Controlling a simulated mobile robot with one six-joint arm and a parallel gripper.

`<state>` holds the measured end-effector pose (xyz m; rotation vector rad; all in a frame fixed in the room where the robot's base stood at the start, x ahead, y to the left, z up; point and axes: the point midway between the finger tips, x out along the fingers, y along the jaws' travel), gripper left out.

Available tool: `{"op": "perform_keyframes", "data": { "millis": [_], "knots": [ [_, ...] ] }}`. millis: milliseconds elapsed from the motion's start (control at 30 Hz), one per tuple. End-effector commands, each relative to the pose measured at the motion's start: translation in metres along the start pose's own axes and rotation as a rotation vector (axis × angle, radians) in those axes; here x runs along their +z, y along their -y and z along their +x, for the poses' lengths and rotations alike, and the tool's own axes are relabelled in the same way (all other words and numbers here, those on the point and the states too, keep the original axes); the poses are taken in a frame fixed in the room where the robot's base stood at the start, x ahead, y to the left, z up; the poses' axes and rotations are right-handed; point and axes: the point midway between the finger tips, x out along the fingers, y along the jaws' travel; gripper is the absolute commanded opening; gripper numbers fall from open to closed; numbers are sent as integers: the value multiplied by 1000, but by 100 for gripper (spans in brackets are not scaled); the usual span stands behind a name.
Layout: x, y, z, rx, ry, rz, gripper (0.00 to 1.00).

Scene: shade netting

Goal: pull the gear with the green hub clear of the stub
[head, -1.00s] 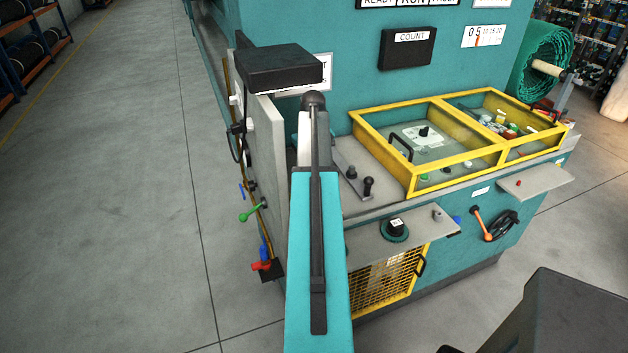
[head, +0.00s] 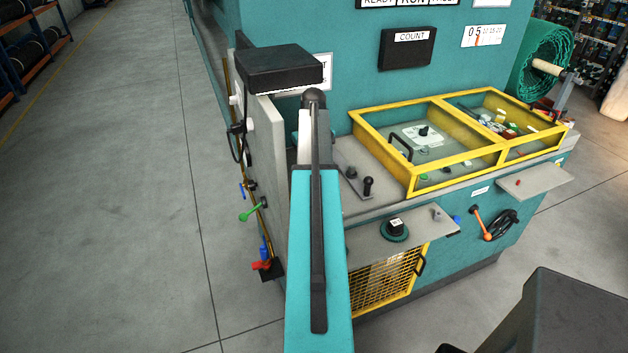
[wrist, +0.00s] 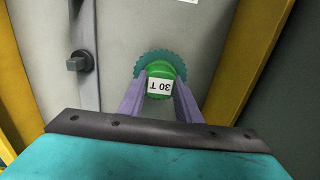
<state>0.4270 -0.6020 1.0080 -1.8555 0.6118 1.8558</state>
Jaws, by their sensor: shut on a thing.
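The gear with the green hub (wrist: 158,69) shows in the wrist view, against a pale grey panel. It has a dark teal toothed rim and a white label reading "30 T", seen upside down. My gripper (wrist: 160,83) has its two purple fingers on either side of the green hub, shut on it. The stub is hidden behind the gear, and I cannot tell how far the gear sits on it. In the head view my arm and the machine's side panel hide the gripper and this gear.
In the wrist view a dark knob (wrist: 79,61) sits left of the gear, and yellow edges flank the panel. In the head view another gear (head: 394,231) lies on a grey shelf. A yellow-framed guard (head: 427,180) stands right of my arm. Open floor lies left.

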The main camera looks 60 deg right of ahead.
Motion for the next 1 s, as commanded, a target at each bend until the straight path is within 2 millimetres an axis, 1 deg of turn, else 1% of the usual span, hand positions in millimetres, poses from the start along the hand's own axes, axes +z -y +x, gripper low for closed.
{"op": "perform_keyframes", "data": {
  "millis": [100,1000],
  "knots": [
    [0,0,-6,0,-1,0,0],
    [0,1,-33,0,-1,-1,0]
  ]
}}
